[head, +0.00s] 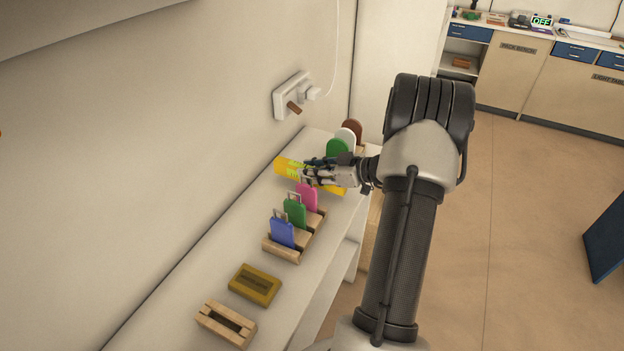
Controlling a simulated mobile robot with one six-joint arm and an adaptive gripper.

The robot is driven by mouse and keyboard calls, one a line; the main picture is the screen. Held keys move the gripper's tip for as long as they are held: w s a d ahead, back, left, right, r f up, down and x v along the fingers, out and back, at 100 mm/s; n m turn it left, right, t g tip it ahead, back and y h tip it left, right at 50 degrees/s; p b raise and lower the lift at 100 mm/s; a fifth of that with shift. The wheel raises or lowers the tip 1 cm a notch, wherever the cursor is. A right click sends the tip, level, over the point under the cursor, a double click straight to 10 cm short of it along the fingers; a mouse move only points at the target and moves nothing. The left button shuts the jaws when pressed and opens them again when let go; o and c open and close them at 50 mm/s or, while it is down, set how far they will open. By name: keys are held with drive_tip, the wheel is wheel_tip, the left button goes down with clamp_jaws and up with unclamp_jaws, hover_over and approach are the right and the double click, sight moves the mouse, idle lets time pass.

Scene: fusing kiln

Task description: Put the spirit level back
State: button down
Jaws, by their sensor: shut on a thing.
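The spirit level (282,166) is a bright yellow bar with a greenish middle, above or on the far part of the narrow white shelf (196,283). My gripper (309,169) reaches in from the right and is shut around its middle. The bar's two ends show on either side of the fingers. I cannot tell whether its underside touches the shelf.
A wooden rack (283,250) holds blue, green and pink tags close in front of the level. Green, white and brown rounded pieces (347,137) stand just behind. An olive block (254,285) and an empty slotted wooden holder (226,323) sit nearer. A wall socket (291,95) is above.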

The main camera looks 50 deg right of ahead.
drive_tip(key=shift+f, duration=1.05)
drive_tip(key=shift+f, duration=0.2)
drive_tip(key=c, duration=1.3)
unclamp_jaws()
drive_tip(key=shift+r, duration=0.15)
drive_tip(key=shift+s+d+r, duration=0.15)
drive_tip(key=shift+s+r, duration=0.05)
drive_tip(key=shift+s, duration=0.1)
drive_tip(key=p+v, duration=0.2)
drive_tip(key=v, duration=0.9)
drive_tip(key=shift+s, duration=0.15)
